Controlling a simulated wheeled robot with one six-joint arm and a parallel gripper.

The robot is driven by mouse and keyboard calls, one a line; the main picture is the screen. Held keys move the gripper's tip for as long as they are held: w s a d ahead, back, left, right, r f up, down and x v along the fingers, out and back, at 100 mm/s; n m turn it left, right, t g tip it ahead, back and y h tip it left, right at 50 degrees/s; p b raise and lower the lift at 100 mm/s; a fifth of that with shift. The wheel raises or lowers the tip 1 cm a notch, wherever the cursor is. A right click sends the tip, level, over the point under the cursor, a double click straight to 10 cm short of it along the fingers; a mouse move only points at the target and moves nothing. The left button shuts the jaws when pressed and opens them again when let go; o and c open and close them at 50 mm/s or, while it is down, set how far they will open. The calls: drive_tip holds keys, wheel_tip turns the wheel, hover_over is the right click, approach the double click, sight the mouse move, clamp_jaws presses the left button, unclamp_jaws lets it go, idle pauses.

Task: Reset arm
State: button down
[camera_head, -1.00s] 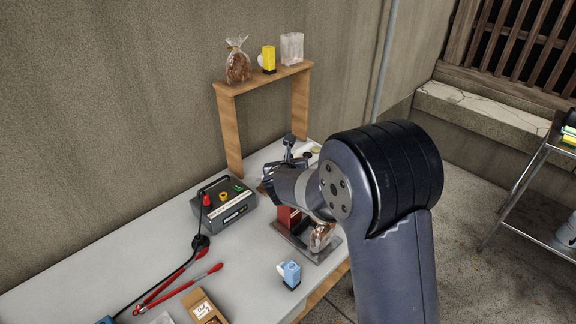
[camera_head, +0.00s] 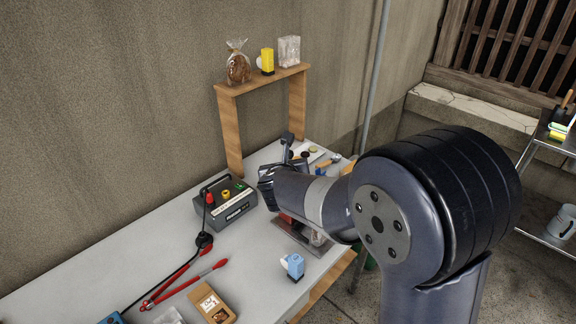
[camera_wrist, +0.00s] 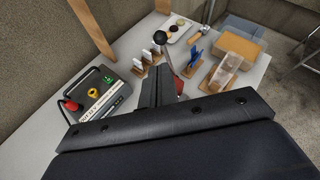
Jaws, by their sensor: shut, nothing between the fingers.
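My gripper (camera_wrist: 158,88) is shut and empty in the wrist view, pointing out over the grey table (camera_wrist: 60,150). In the head view my arm reaches in from the right, and its dark wrist end (camera_head: 270,186) hangs above the table beside the grey control box (camera_head: 226,203). The fingertips cannot be made out there. A lever with a black knob (camera_wrist: 160,38) stands just beyond the fingers in the wrist view. My arm hides part of the dark tray (camera_head: 298,238) and what stands on it.
A wooden shelf (camera_head: 262,82) holds a bagged loaf (camera_head: 238,65), a yellow carton (camera_head: 267,61) and a clear bag (camera_head: 289,50). A metal cart (camera_head: 545,160) stands right.

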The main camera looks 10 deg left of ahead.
drive_tip(key=shift+r+v, duration=0.25)
drive_tip(key=shift+v, duration=1.5)
drive_tip(key=shift+w+a+f, duration=0.1)
drive_tip(key=shift+w, duration=0.1)
